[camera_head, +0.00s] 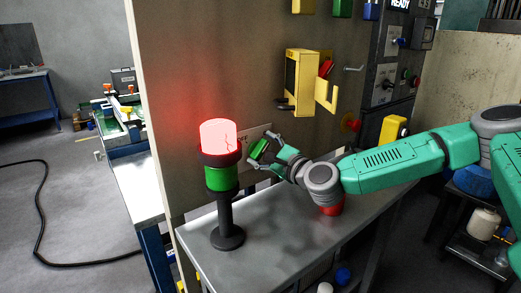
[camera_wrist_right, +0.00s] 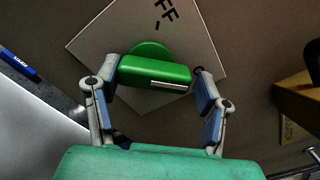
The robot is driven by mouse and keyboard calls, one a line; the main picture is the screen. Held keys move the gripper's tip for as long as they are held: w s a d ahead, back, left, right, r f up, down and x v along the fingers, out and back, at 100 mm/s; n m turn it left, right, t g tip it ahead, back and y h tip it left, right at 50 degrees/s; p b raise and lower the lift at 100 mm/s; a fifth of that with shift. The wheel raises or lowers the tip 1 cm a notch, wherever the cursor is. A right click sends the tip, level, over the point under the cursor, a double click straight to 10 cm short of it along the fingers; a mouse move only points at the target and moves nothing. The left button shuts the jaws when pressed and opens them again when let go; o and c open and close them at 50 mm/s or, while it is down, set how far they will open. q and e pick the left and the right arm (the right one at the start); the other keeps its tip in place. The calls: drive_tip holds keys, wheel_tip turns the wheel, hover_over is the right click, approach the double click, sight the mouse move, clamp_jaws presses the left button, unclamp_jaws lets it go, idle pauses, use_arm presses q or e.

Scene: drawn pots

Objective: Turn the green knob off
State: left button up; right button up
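The green knob (camera_wrist_right: 155,72) has a bar-shaped handle and sits on a pale square plate (camera_wrist_right: 105,38) on the wall panel. Part of a dark label, readable as "FF", shows on the plate. The knob also shows in the head view (camera_head: 259,149). My right gripper (camera_wrist_right: 156,70) is at the knob, its fingers spread to either end of the handle. The left fingertip looks very close to the handle; contact is unclear at both ends. My left gripper is in neither view.
A lamp post with a glowing red top (camera_head: 218,136) and green band stands on the metal table (camera_head: 285,230), left of my right gripper. A yellow box (camera_head: 299,80) hangs on the panel above. A red object (camera_head: 331,208) sits beneath my right arm.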

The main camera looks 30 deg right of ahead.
drive_tip(key=shift+w+d+f, duration=0.1)
drive_tip(key=shift+d, duration=0.1)
drive_tip(key=c, duration=0.6)
drive_tip(key=shift+a+r, duration=0.3)
drive_tip(key=shift+a, duration=0.25)
drive_tip(key=shift+a+r, duration=0.25)
drive_tip(key=shift+a, duration=0.3)
drive_tip(key=shift+d+f, duration=0.15)
drive_tip(key=shift+d, duration=0.15)
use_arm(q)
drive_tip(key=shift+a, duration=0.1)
